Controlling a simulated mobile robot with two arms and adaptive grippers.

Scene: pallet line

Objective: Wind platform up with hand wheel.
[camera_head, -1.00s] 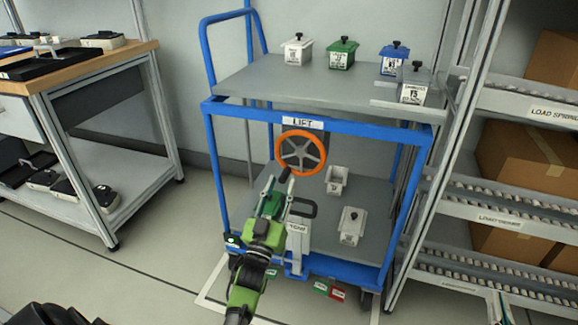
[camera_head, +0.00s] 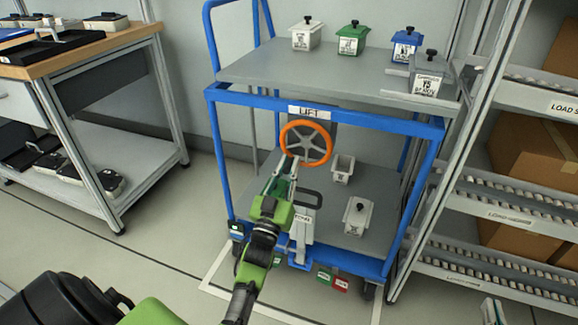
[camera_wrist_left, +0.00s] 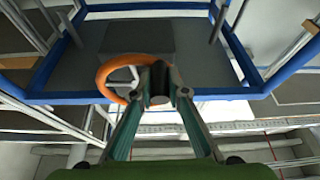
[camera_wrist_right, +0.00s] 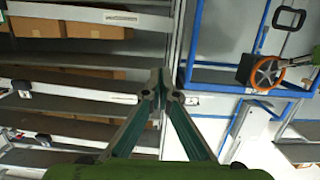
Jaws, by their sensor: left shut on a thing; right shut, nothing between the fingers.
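The orange hand wheel (camera_head: 330,142) with grey spokes is on the front of the blue lift cart (camera_head: 214,140), under the LIFT label (camera_head: 308,112). It also shows in the left wrist view (camera_wrist_left: 103,72). The grey platform (camera_head: 290,75) lies above the cart's blue frame. My left gripper (camera_head: 287,162) is at the wheel's lower left. In the left wrist view its fingers (camera_wrist_left: 159,88) are shut on the wheel's dark handle (camera_wrist_left: 158,100), which is mostly hidden. My right gripper (camera_wrist_right: 161,86) is shut and empty, away from the wheel.
Several lidded containers stand on the platform, including a green one (camera_head: 351,40). A roller rack (camera_head: 500,205) is close at right. A workbench (camera_head: 110,45) stands at left.

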